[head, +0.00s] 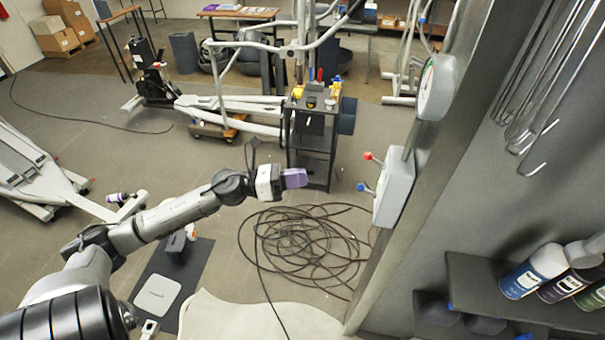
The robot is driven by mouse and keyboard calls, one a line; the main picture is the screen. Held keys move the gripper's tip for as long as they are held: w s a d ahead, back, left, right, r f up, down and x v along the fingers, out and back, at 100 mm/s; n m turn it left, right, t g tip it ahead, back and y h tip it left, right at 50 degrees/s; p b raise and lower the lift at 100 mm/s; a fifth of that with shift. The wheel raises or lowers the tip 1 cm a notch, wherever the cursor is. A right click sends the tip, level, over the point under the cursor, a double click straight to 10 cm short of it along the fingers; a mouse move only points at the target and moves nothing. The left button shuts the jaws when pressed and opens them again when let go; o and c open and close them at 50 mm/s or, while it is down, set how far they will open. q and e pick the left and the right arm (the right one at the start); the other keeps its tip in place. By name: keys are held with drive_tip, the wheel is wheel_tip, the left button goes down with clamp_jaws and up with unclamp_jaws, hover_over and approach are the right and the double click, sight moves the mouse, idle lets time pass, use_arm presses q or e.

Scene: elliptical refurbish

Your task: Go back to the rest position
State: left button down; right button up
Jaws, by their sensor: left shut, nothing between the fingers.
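My left arm reaches in from the lower left and stretches toward the middle of the head view. My left gripper (295,178), with purple fingers, is shut and empty. It is held in the air above the floor, apart from everything around it. Behind it in the picture stands a dark tool cart (312,150). My right gripper is not in view.
A grey box with red and blue levers (394,188) is on the post to the right. A coiled black cable (305,240) lies on the floor. Bottles (532,270) stand on a dark shelf at right. Elliptical machines (230,112) stand behind. Open floor (90,95) lies left.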

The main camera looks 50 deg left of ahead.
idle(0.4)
use_arm(q)
drive_tip(key=w+a+r+n+t+y, duration=0.2)
drive_tip(key=a+n+t+y, duration=0.2)
drive_tip(key=a+n+y, duration=0.75)
drive_tip(key=s+f+n+g+y, duration=0.4)
drive_tip(key=f+n+g+y, duration=0.3)
drive_tip(key=n, duration=1.1)
drive_tip(key=s+d+f+n+g+h, duration=0.45)
drive_tip(key=s+d+f+g, duration=0.35)
drive_tip(key=s+d+f, duration=0.5)
drive_tip(key=s+d+f+n+g+h, duration=0.1)
drive_tip(key=s+d+f+h, duration=0.2)
drive_tip(key=d, duration=0.6)
drive_tip(key=s+d+f+n+g+h, duration=0.1)
drive_tip(key=s+d+f+h, duration=0.2)
drive_tip(key=d, duration=0.7)
wheel_tip(320, 180, up, 13)
drive_tip(key=s+y+p, duration=0.1)
drive_tip(key=p, duration=1.2)
drive_tip(key=shift+s+a+y, duration=0.25)
drive_tip(key=shift+a+y, duration=0.05)
drive_tip(key=shift+a, duration=0.1)
